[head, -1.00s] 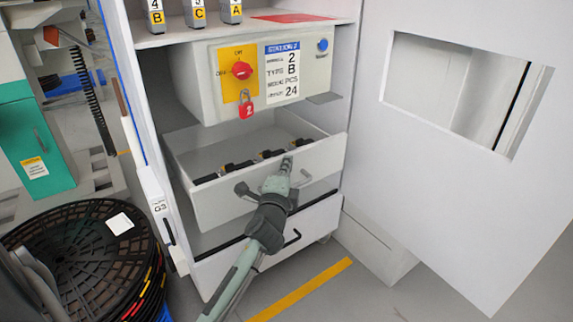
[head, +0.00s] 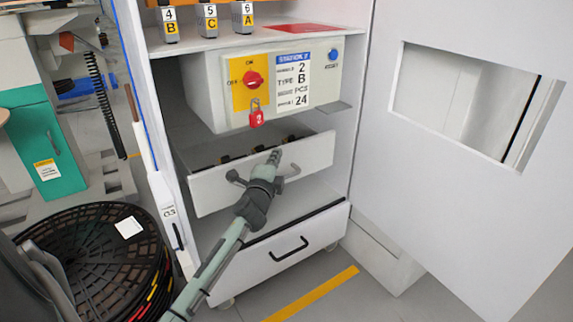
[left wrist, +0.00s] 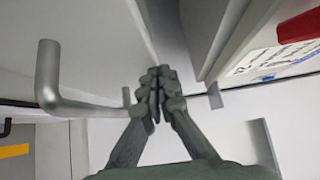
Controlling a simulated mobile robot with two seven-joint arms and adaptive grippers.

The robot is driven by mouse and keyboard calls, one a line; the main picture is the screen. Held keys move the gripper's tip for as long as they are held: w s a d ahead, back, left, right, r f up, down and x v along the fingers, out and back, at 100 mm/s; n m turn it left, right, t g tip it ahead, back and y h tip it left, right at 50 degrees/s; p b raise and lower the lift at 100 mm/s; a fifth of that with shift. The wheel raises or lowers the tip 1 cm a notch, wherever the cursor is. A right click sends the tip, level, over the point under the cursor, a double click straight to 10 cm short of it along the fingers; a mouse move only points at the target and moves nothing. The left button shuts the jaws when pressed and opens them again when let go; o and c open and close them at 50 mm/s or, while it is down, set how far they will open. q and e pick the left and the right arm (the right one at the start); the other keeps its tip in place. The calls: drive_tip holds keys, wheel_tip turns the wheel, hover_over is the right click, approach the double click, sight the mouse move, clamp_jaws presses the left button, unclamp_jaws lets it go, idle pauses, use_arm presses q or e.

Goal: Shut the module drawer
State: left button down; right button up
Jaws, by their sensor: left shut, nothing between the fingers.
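The module drawer (head: 215,190) is white and stands partly open under the control box in the cabinet. Several dark modules (head: 232,158) show behind its front panel; the rest of the inside is hidden. Its grey bar handle (head: 292,172) is partly hidden by my gripper and shows large in the left wrist view (left wrist: 47,75). My left gripper (head: 274,157) is shut and empty, with its fingertips at the upper part of the drawer front, beside the handle and not around it. In the left wrist view the closed fingertips (left wrist: 154,88) meet the panel or lie very close to it.
The control box (head: 220,110) with a red knob and red padlock hangs above the drawer. A lower drawer (head: 255,270) with a black handle is shut. An open cabinet door (head: 440,170) stands at right. Black reels (head: 90,250) stand at left.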

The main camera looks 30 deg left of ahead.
use_arm(q)
drive_tip(key=a, duration=0.2)
drive_tip(key=w+a, duration=0.1)
drive_tip(key=a, duration=0.1)
drive_tip(key=w+a, duration=0.1)
drive_tip(key=a, duration=0.1)
drive_tip(key=shift+w+a, duration=0.15)
drive_tip(key=shift+w, duration=0.1)
drive_tip(key=shift+w+a, duration=0.35)
drive_tip(key=shift+a, duration=0.45)
drive_tip(key=shift+a+r, duration=0.15)
drive_tip(key=shift+a, duration=0.05)
use_arm(e)
drive_tip(key=shift+v, duration=0.75)
